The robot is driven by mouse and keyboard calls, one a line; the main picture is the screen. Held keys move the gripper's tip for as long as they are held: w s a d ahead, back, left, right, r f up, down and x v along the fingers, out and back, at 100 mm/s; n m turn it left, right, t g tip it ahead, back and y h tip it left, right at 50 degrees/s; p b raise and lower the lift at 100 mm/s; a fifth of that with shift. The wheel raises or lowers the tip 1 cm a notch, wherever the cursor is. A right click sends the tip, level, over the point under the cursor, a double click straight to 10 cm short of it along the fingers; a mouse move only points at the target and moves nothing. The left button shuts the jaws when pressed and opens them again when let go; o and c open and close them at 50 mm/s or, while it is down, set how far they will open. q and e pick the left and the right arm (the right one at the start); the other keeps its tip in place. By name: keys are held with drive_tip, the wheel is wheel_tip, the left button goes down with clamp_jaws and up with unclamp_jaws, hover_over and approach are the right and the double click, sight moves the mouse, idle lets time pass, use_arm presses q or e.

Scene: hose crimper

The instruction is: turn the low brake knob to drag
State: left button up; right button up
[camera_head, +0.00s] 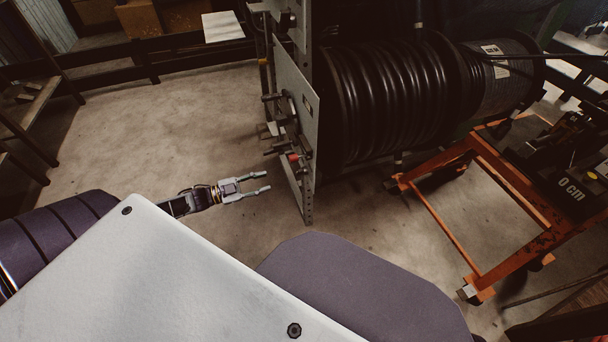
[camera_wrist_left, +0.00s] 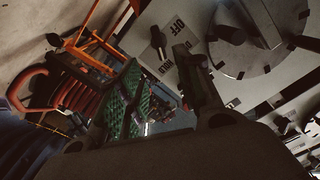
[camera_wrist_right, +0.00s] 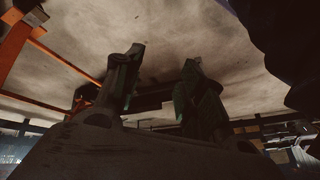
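In the left wrist view, a small black knob (camera_wrist_left: 158,42) sits on a pale plate (camera_wrist_left: 176,58) lettered OFF. Other lettering is angled and hard to read; I cannot tell the knob's setting. One dark finger of my left gripper stands just right of the knob in the picture, with no clear contact. In the head view, my left gripper (camera_head: 266,181) is open and empty, left of the reel's upright panel (camera_head: 297,88). Small controls project from that panel, one of them red (camera_head: 293,157). My right gripper (camera_wrist_right: 157,84) is open and empty in its wrist view.
A large disc with a raised bar (camera_wrist_left: 258,40) is beside the knob. The black hose reel (camera_head: 390,95) stands behind the panel. An orange cart frame (camera_head: 490,230) is on the right. The floor (camera_head: 175,130) left of the panel is clear.

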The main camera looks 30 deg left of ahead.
sight(297, 173)
use_arm(q)
drive_tip(key=shift+d, duration=0.1)
use_arm(e)
drive_tip(key=shift+r, duration=0.1)
use_arm(q)
drive_tip(key=shift+w, duration=0.1)
drive_tip(key=b+x, duration=0.3)
drive_tip(key=x, duration=0.7)
drive_tip(key=shift+w+d+b, duration=0.2)
drive_tip(key=shift+d+b, duration=0.15)
drive_tip(key=shift+b, duration=0.05)
drive_tip(key=shift+b+x, duration=0.5)
drive_tip(key=shift+x, duration=1)
use_arm(e)
wheel_tip(297, 173, down, 8)
drive_tip(key=a+t+y, duration=0.1)
drive_tip(key=shift+w+a+m+t, duration=0.25)
drive_tip(key=shift+m+t, duration=0.05)
drive_tip(key=shift+m, duration=0.1)
use_arm(q)
drive_tip(key=shift+c, duration=0.4)
drive_tip(key=c, duration=0.6)
